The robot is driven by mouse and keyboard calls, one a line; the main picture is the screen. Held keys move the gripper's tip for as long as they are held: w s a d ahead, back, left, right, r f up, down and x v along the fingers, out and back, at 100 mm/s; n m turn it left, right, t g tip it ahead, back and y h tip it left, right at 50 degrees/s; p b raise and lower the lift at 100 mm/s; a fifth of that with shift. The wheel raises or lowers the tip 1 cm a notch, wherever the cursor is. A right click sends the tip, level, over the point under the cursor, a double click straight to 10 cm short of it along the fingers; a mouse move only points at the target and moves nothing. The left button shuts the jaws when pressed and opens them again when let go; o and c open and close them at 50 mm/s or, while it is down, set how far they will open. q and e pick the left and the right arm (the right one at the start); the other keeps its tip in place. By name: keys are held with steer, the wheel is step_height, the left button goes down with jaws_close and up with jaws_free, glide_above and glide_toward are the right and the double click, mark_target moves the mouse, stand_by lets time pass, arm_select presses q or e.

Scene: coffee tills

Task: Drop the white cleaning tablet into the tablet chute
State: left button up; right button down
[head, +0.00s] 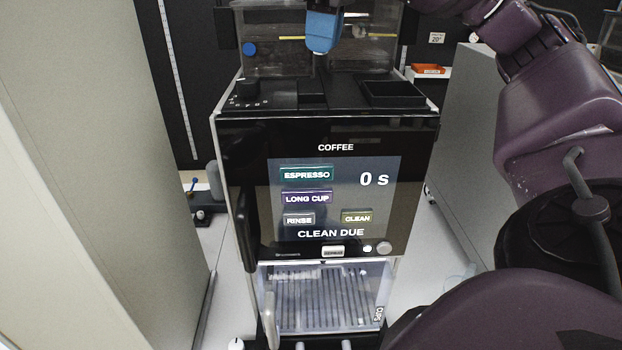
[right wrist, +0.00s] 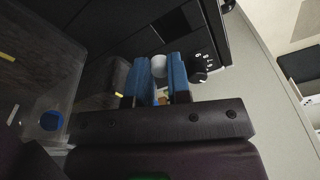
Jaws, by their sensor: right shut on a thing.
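My right gripper (head: 322,34) hangs over the back part of the coffee machine's top (head: 300,106), its blue fingers pointing down. In the right wrist view, the blue fingers (right wrist: 160,76) are shut on the round white cleaning tablet (right wrist: 159,65), which shows between their tips. The tablet is hidden in the head view. The machine's black top has a small dark rectangular feature (head: 312,88) in the middle and a larger rimmed recess (head: 392,94) at the right. I cannot tell for sure which is the tablet chute. My left gripper is not in view.
The screen (head: 334,198) reads "CLEAN DUE" and "0 s". A black dial (head: 246,88) stands at the top's left. Clear hoppers (head: 275,55) rise at the back. A pale panel stands at left and a grey cabinet (head: 462,150) at right. An orange tray (head: 428,69) lies behind.

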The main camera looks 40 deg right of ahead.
steer(key=shift+s+f, duration=0.2)
steer(key=shift+f, duration=2.65)
steer(key=c, duration=1)
jaws_free()
steer(key=shift+r, duration=0.1)
steer(key=shift+s+d+r, duration=0.1)
steer(key=shift+s+r, duration=0.1)
steer(key=shift+r, duration=1.55)
steer(key=shift+s+d+r, duration=0.1)
steer(key=shift+s+r, duration=0.05)
steer(key=shift+r, duration=1.6)
steer(key=shift+s+d+r, duration=0.1)
steer(key=shift+s+r, duration=0.1)
steer(key=shift+r, duration=1.55)
